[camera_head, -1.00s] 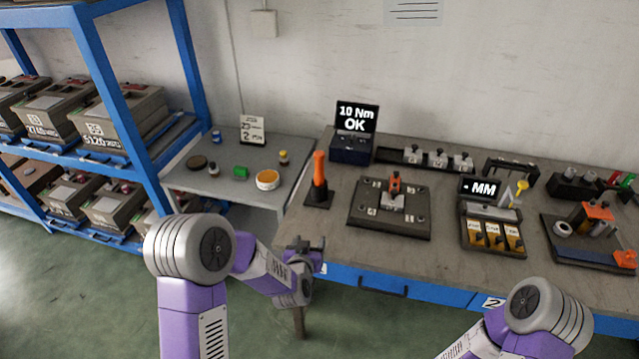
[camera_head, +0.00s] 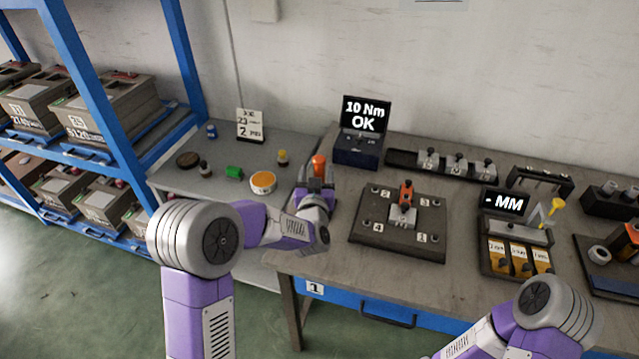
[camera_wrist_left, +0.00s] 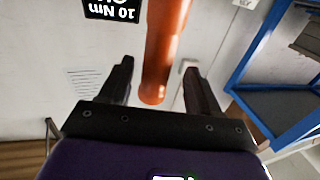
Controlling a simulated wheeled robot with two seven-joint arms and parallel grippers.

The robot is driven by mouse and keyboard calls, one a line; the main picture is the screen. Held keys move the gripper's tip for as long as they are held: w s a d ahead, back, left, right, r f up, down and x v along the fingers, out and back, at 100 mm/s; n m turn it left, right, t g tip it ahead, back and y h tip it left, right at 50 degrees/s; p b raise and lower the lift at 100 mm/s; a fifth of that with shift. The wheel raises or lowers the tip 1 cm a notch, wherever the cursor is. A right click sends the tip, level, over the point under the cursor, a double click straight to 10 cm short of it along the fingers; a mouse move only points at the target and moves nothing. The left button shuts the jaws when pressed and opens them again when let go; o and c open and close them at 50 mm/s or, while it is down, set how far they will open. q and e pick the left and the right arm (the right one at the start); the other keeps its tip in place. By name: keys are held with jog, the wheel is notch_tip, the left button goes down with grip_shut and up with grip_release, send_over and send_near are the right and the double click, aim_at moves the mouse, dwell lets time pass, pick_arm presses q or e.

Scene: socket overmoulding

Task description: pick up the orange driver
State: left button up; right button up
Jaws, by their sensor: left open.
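The orange driver (camera_head: 319,165) stands upright at the left end of the workbench. Only its top shows in the head view; my left gripper and wrist hide the rest. My left gripper (camera_head: 316,188) is at the driver, just in front of it. In the left wrist view the orange driver (camera_wrist_left: 160,55) lies between the two open fingers of the left gripper (camera_wrist_left: 158,80), with a gap on both sides. My right arm shows at the lower right, but its gripper is out of the picture.
A black plate (camera_head: 375,237) with a clamped part and numbered spots lies right of the driver. Behind stands a box with a "10 Nm OK" screen (camera_head: 365,115). A grey side table (camera_head: 215,187) with small items adjoins at left, beside a blue shelf (camera_head: 180,60).

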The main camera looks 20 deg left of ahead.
pick_arm(q)
jog(key=shift+d+x, duration=0.15)
jog(key=shift+x, duration=0.8)
jog(key=shift+d+x, duration=0.1)
jog(key=shift+x, duration=0.9)
jog(key=shift+r, duration=0.1)
jog(key=shift+c, duration=0.2)
grip_shut()
jog(key=shift+r, duration=0.1)
